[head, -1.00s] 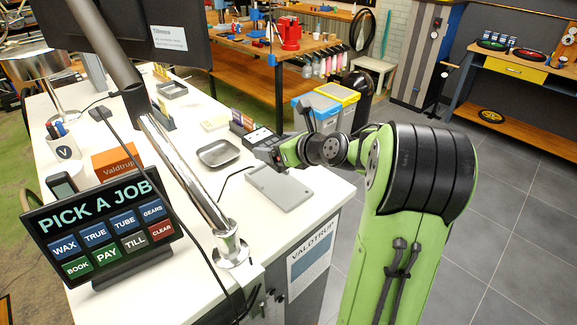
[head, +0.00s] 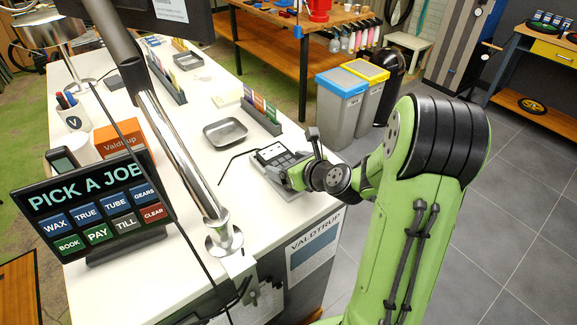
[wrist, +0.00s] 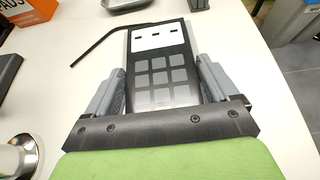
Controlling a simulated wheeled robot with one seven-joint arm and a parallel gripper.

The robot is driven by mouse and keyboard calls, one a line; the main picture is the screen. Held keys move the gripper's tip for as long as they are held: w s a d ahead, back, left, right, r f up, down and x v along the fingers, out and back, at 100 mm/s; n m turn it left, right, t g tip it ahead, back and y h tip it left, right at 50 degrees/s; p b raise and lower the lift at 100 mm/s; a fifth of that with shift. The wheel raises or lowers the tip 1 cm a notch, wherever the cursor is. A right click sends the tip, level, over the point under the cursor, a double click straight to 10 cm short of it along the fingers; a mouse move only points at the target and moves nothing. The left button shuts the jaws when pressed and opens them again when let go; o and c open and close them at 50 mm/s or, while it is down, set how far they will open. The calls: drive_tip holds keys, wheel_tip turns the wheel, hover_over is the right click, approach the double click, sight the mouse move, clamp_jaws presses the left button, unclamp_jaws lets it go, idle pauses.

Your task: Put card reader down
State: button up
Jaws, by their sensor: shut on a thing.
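The card reader (head: 270,153) is a dark handset with a keypad of grey keys and a pale screen. My gripper (head: 280,170) is shut on it near the counter's right edge. In the wrist view the card reader (wrist: 158,62) lies between the two grey fingers of my gripper (wrist: 158,88), screen end pointing away.
The white counter (head: 195,190) has free room left of the reader. A dark cable (head: 236,155) runs beside it. A grey metal tray (head: 225,133) and a card rack (head: 260,112) stand beyond. A chrome post (head: 190,160) and job screen (head: 95,215) stand left.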

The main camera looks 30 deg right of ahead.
drive_tip(key=shift+a, duration=0.1)
drive_tip(key=o, duration=1.1)
drive_tip(key=shift+r, duration=0.25)
drive_tip(key=b+v, duration=0.2)
drive_tip(key=v, duration=1)
drive_tip(key=a+n+g, duration=0.1)
drive_tip(key=a+n, duration=0.1)
drive_tip(key=n, duration=0.1)
drive_tip(key=s+a+n+g, duration=0.1)
drive_tip(key=a+n, duration=0.1)
drive_tip(key=a+f+n+y, duration=0.1)
drive_tip(key=a+n, duration=0.1)
drive_tip(key=n, duration=0.1)
drive_tip(key=shift+s+f+n+g, duration=0.1)
drive_tip(key=shift+s+n+g, duration=0.2)
drive_tip(key=shift+s+g, duration=0.1)
drive_tip(key=s+a+r+n+g+h, duration=0.1)
drive_tip(key=s+a+n+g, duration=0.1)
drive_tip(key=s+n, duration=0.5)
drive_tip(key=s+a+r+n+g+h, duration=0.1)
drive_tip(key=s+n, duration=0.6)
drive_tip(key=n, duration=1.1)
drive_tip(key=shift+s+a+r+g+h, duration=0.35)
drive_tip(key=shift+a+g+h, duration=0.25)
drive_tip(key=shift+a, duration=0.4)
